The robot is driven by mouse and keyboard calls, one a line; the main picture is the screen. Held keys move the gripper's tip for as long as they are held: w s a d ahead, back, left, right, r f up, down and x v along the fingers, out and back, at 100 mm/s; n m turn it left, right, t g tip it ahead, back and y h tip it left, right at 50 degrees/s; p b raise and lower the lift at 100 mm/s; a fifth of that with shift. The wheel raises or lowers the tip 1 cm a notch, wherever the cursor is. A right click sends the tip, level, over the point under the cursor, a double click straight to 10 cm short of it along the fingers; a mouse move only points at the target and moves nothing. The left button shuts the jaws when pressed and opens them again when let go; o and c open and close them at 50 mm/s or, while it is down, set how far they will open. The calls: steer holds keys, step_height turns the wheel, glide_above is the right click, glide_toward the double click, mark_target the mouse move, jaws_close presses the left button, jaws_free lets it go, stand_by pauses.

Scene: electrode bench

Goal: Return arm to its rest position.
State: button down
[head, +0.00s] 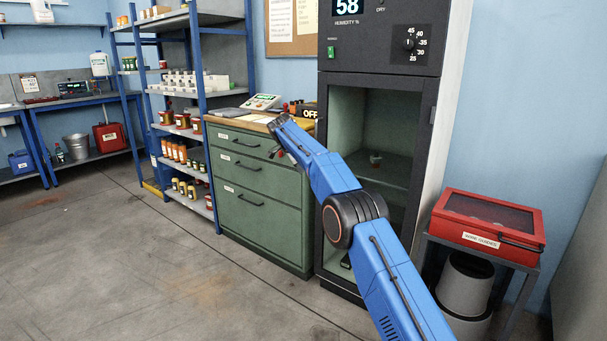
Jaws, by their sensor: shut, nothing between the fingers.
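My blue arm reaches from the bottom right up and left, bent at a dark round elbow joint, with its far end in front of the green drawer cabinet (262,215). My gripper (276,153) hangs small and dark below the arm's end, near the cabinet's top drawer. It is shut and holds nothing. Whether it touches the cabinet is hard to tell at this size.
A dark drying cabinet (336,120) stands open behind my forearm, with a small item on its shelf. A red case (489,228) sits on a stand at right. Shelves (189,110) with jars stand left. The floor (140,270) at left is clear.

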steer(key=s+d+r+n, duration=0.3)
steer(key=s+d+r, duration=1.05)
steer(key=d, duration=0.25)
steer(key=s+d+r+n+g, duration=0.1)
steer(key=s+d+n, duration=0.1)
steer(key=s+d, duration=0.6)
steer(key=s+d+r+n+y, duration=0.15)
steer(key=s+d, duration=0.25)
steer(key=s, duration=0.8)
steer(key=s+d+r+n+g, duration=0.1)
steer(key=s+d+n, duration=0.1)
steer(key=s+d, duration=0.6)
steer(key=s+d+f+n, duration=0.1)
steer(key=s+f, duration=0.5)
steer(key=s, duration=0.6)
steer(key=s+d+f+n, duration=0.1)
steer(key=s+d+f, duration=0.1)
steer(key=s+f, duration=0.5)
steer(key=s+d+f+n, duration=0.2)
steer(key=s+f, duration=0.4)
steer(key=s, duration=1.1)
steer(key=shift+s+f+y, duration=0.15)
steer(key=shift+s+y, duration=0.2)
steer(key=shift+s, duration=0.05)
